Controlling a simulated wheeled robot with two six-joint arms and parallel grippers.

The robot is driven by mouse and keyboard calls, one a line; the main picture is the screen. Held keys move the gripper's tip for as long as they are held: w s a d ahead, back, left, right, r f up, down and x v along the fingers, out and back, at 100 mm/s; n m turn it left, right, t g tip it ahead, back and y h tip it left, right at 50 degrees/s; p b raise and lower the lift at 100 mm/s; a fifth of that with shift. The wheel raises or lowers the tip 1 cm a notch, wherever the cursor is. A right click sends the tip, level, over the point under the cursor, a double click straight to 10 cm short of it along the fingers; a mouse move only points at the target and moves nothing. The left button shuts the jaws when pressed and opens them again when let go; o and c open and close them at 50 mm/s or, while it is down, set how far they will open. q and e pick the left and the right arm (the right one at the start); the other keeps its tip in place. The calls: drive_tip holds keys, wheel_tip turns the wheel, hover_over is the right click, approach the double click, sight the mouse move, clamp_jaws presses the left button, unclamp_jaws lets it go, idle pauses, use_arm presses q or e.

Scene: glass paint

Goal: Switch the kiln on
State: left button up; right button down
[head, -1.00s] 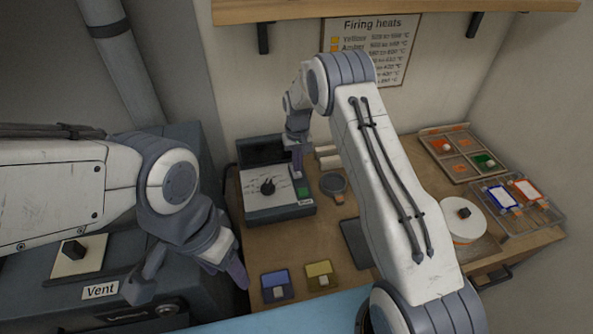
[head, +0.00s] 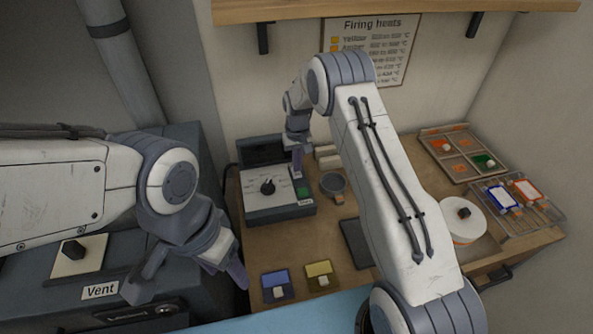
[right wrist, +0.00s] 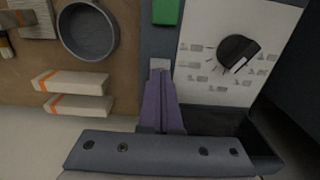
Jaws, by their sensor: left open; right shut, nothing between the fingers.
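The control box (head: 262,203) has a pale sloped face with a black dial (head: 267,186) and a green block (head: 303,191) at its right side. In the right wrist view the dial (right wrist: 238,52), the green block (right wrist: 166,12) and a small light grey piece (right wrist: 159,64) on a dark strip show. My right gripper (head: 297,176) is shut and empty over the box's back right part. In the wrist view its purple fingertips (right wrist: 160,74) are at the grey piece; contact is unclear. My left gripper (head: 188,283) is open and empty, in front of the dark unit labelled Vent (head: 35,275).
A round grey bowl (head: 333,185) stands close right of the box. Pale blocks with orange bands (right wrist: 72,82) lie behind. Blue (head: 277,287) and yellow (head: 319,273) pieces lie at the table's front.

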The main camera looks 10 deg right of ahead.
sight(297, 174)
drive_tip(key=shift+f+b, duration=0.7)
drive_tip(key=shift+f, duration=0.3)
drive_tip(key=shift+r, duration=0.1)
drive_tip(key=shift+r+p, duration=2.1)
drive_tip(key=shift+r, duration=1.4)
